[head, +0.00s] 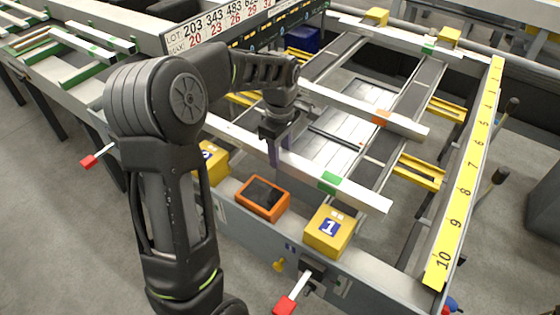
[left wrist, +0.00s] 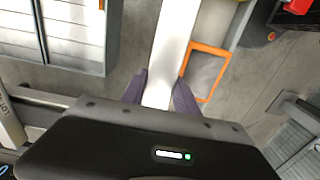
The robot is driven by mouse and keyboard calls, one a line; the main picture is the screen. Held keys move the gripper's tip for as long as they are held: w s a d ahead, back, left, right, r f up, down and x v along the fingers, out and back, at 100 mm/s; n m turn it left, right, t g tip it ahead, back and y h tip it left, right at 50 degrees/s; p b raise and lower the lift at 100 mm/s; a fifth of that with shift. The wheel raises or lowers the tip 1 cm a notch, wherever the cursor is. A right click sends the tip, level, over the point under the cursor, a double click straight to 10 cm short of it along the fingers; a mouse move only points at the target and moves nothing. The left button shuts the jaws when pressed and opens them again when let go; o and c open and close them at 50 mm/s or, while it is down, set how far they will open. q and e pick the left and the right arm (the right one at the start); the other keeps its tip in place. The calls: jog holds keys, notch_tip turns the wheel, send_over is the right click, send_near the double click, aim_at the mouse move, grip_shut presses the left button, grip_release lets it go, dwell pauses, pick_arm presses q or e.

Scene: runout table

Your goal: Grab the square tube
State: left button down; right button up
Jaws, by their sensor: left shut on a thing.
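A long white square tube (head: 360,194) with a green band near its right end lies across the runout table at the near side. My left gripper (head: 278,152) comes down over this tube with its purple fingers on either side, shut on it. In the left wrist view the tube (left wrist: 175,35) passes between the two fingers (left wrist: 160,95). Another white tube (head: 345,104) with an orange band lies farther back. A third tube (head: 390,38) with a green band lies at the far side. My right gripper is not in view.
Another yellow block (head: 214,160) is partly behind my arm. A yellow number scale (head: 465,180) runs along the right side. Red-tipped levers (head: 290,296) stick out in front.

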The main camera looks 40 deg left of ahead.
pick_arm(q)
notch_tip(320, 180, up, 6)
jog(key=shift+r, duration=0.25)
